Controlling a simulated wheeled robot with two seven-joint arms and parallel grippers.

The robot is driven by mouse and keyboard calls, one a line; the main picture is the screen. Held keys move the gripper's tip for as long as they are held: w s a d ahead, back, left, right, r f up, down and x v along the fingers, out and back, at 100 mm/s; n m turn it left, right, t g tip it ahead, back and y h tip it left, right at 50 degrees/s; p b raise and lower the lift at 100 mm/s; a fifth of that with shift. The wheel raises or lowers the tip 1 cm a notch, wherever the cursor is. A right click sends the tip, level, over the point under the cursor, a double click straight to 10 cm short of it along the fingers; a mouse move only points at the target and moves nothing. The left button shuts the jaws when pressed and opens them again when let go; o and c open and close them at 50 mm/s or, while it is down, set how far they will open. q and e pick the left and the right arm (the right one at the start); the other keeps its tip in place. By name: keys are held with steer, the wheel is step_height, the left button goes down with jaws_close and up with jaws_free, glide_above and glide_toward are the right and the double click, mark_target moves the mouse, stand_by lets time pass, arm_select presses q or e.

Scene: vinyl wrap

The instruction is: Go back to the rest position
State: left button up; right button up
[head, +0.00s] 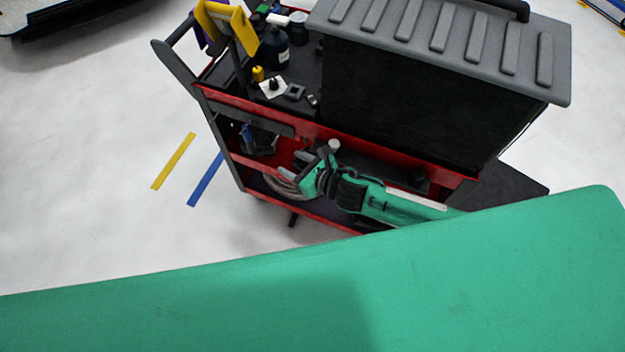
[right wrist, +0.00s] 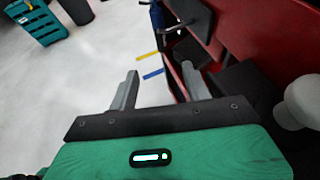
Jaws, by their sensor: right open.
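My right gripper (head: 289,169) is in front of the lower part of the red and black cart (head: 264,103) in the head view. My green right arm reaches in from the lower right, along the cart's side. In the right wrist view the two grey fingers of the right gripper (right wrist: 160,84) stand apart with nothing between them. The red cart side (right wrist: 263,40) is close on the right of that view. I cannot tell whether the fingers touch the cart. My left gripper is not in view.
A black case with a ribbed grey lid (head: 440,38) stands on the cart. A dark bottle (head: 274,48) and small items share its top shelf. Pale floor (head: 90,190) with a yellow strip (head: 173,161) and a blue strip (head: 205,180) lies clear at left.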

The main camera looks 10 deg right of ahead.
arm_select(q)
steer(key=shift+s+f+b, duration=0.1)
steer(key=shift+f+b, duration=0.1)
steer(key=shift+b, duration=0.2)
arm_select(e)
steer(key=s+d, duration=0.3)
steer(key=s, duration=0.3)
steer(key=shift+d, duration=0.35)
